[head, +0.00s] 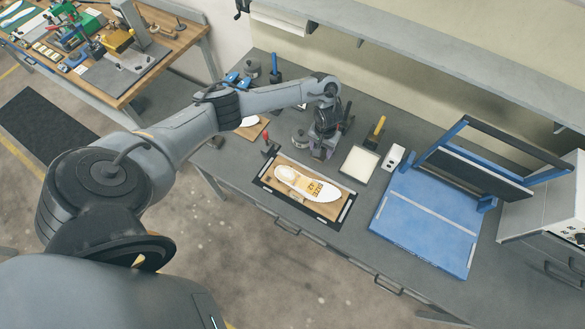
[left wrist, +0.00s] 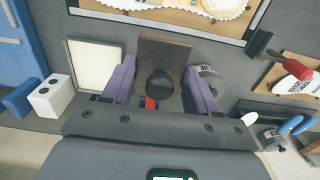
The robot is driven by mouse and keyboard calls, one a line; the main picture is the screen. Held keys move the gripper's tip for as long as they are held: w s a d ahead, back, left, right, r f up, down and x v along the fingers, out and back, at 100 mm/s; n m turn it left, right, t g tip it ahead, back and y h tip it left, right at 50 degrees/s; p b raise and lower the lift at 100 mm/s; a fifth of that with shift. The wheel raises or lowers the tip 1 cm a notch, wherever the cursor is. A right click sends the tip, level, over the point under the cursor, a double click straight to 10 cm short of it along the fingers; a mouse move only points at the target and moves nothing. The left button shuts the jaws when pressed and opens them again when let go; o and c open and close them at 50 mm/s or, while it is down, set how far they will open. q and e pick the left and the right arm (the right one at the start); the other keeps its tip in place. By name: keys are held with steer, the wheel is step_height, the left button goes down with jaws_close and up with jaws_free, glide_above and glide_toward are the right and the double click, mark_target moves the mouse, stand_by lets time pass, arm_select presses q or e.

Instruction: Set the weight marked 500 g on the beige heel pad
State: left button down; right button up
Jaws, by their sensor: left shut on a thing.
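My left gripper (head: 322,146) is low over the bench, behind the insole mat. In the left wrist view its purple fingers (left wrist: 160,88) are closed on a dark brown block with a round black knob (left wrist: 158,86). No marking is readable on it. A grey metal weight (left wrist: 210,80) is just outside the right finger; in the head view a weight (head: 299,138) stands left of the gripper. Another weight (head: 252,67) is farther back. The white insole (head: 325,191), with a beige heel pad (head: 286,173) at its left end, lies on a framed board. My right gripper is not in view.
A white square tray (head: 358,163), a white block with holes (head: 393,157) and a yellow-handled tool (head: 376,130) are right of my gripper. A red-handled tool (head: 268,147) stands left of the board. A blue hinged frame (head: 425,220) fills the right side.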

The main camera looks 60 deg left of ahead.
mark_target(321, 159)
arm_select(q)
steer(key=d, duration=0.1)
steer(key=s+d+p, duration=0.1)
steer(key=shift+s+d+f, duration=0.3)
steer(key=shift+s+d, duration=0.05)
steer(key=shift+d, duration=0.05)
steer(key=s+a+f, duration=0.2)
steer(key=s, duration=0.1)
steer(key=s+a+f+b, duration=0.1)
steer(key=s+a+f, duration=0.4)
steer(key=s, duration=0.2)
steer(key=shift+s+a+f+b, duration=0.1)
steer(key=shift+a+f+b, duration=0.1)
steer(key=shift+b, duration=0.1)
steer(key=shift+f+b, duration=0.65)
steer(key=shift+f, duration=1.4)
steer(key=shift+c, duration=1.5)
jaws_free()
steer(key=shift+f, duration=0.15)
